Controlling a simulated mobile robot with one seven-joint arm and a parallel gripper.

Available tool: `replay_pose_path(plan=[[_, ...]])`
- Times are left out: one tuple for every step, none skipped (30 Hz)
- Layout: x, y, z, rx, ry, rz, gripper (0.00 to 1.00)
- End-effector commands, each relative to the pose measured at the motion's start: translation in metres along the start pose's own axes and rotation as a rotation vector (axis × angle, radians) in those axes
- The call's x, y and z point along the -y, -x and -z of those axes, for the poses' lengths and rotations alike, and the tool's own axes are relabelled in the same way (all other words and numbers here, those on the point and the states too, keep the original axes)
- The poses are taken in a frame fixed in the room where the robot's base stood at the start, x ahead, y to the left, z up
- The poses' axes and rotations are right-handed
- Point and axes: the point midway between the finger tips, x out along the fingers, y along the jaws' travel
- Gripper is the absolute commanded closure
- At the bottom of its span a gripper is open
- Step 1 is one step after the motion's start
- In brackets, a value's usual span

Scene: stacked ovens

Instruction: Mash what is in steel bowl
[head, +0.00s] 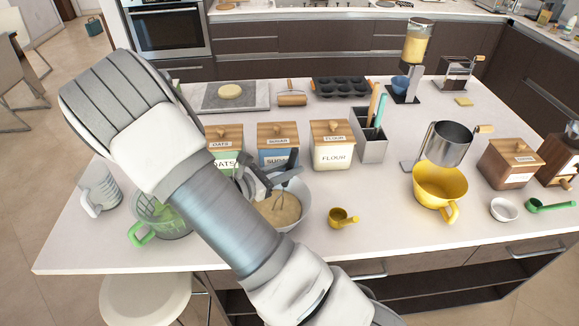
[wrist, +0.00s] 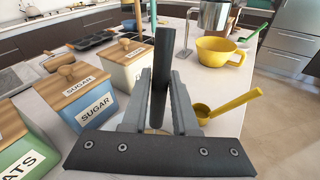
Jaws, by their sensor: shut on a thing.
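The steel bowl (head: 304,201) stands near the front of the counter, in the middle of the head view. A tan, mashed-looking mass (head: 279,210) lies in it. My gripper (head: 264,180) is over the bowl's back left side and hides part of it. In the wrist view my gripper (wrist: 160,108) is shut on a dark, round handle (wrist: 163,55), which stands roughly upright between the fingers. The lower end of this tool is hidden, so I cannot tell whether it touches the mass.
Oats, sugar (head: 278,150) and flour (head: 333,150) boxes stand close behind the bowl. A yellow measuring cup (head: 341,217) lies to its right, a large yellow bowl (head: 438,187) farther right. A green-handled jug (head: 160,218) is at left.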

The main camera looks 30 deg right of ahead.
Motion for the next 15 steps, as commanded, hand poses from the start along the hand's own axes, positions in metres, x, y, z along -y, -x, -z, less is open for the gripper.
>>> replay_pose_path(plan=[[0.000, 0.000, -0.001, 0.001, 0.000, 0.000, 1.00], [0.000, 0.000, -0.002, 0.000, -0.001, 0.000, 1.00], [0.000, 0.000, -0.003, 0.000, -0.001, 0.000, 1.00], [0.000, 0.000, -0.005, 0.001, -0.001, 0.000, 1.00], [0.000, 0.000, -0.007, 0.001, -0.001, 0.000, 1.00], [0.000, 0.001, -0.011, 0.001, -0.001, 0.000, 1.00], [-0.001, 0.001, -0.014, 0.001, -0.001, 0.000, 1.00], [-0.001, 0.001, -0.017, 0.000, -0.001, 0.000, 1.00], [-0.001, 0.001, -0.021, 0.000, -0.001, 0.000, 1.00], [-0.001, 0.001, -0.025, 0.000, -0.002, 0.000, 1.00], [-0.001, 0.001, -0.028, 0.000, -0.002, 0.000, 1.00], [-0.001, 0.001, -0.032, 0.000, -0.002, 0.000, 1.00], [-0.001, 0.001, -0.035, 0.000, -0.002, 0.000, 1.00], [-0.001, 0.001, -0.038, 0.000, -0.002, 0.000, 1.00], [-0.001, 0.001, -0.042, 0.000, -0.001, 0.000, 1.00]])
